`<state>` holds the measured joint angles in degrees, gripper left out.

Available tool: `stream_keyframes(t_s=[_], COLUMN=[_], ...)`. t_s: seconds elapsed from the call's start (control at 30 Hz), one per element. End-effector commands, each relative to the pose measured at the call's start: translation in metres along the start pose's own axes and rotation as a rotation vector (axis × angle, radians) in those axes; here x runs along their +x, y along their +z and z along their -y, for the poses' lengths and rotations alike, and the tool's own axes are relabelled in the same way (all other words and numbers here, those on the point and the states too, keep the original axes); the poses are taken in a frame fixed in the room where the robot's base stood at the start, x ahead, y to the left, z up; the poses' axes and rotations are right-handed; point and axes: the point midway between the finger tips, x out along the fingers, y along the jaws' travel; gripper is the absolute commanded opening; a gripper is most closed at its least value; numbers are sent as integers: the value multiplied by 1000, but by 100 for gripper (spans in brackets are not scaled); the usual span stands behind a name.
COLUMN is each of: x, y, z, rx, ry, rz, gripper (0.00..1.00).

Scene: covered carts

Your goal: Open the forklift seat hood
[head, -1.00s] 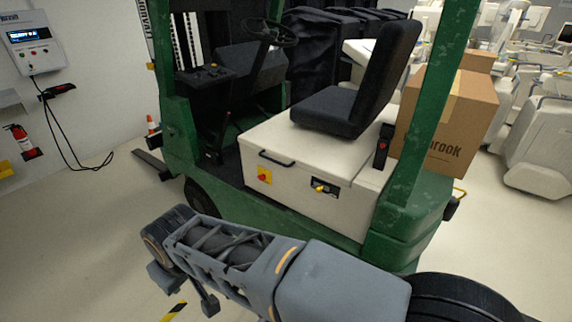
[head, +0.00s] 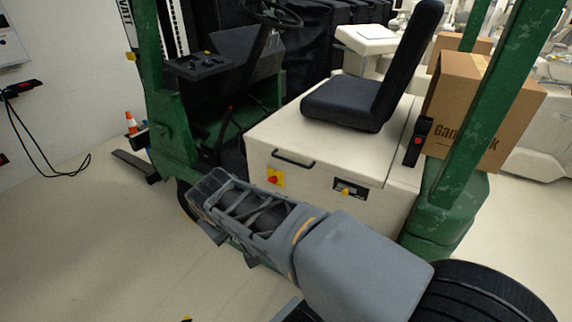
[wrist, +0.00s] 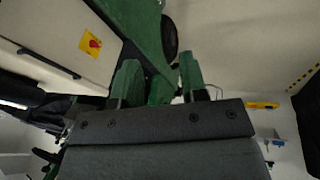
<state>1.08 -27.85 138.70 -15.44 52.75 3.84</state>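The forklift seat hood (head: 310,160) is a cream box with a black seat (head: 350,100) on top, and it is closed. A black bar handle (head: 293,159) is on its front upper left. Below the handle is a red knob on a yellow plate (head: 276,178). A dark recessed latch with a yellow part (head: 348,191) is to the right. In the wrist view, the handle (wrist: 48,62) and the red knob (wrist: 91,43) show at upper left. My gripper (wrist: 158,76) is open and empty, apart from the hood's handle. The head view does not show its fingertips clearly.
The forklift's green frame posts (head: 480,115) stand either side of the hood. A cardboard box (head: 483,110) is behind the seat at right. The steering wheel (head: 270,12) is at the top. A traffic cone (head: 131,123) stands at left. Floor at lower left is open.

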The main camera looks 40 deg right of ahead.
Motion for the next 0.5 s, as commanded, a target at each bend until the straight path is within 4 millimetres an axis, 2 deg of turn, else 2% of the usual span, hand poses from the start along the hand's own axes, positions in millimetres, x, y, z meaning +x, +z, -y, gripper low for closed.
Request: stream_keyframes(t_s=[0.03, 0.2, 0.3, 0.4, 0.5], x=[36, 87, 106, 119, 126], y=[1, -18, -31, -44, -56], z=[-14, -89, -129, -160, -183], rx=[-17, -102, -154, -207, -256], ry=[89, 446, 638, 801, 927], rz=[16, 57, 74, 86, 89], gripper=[40, 40, 40, 40, 40])
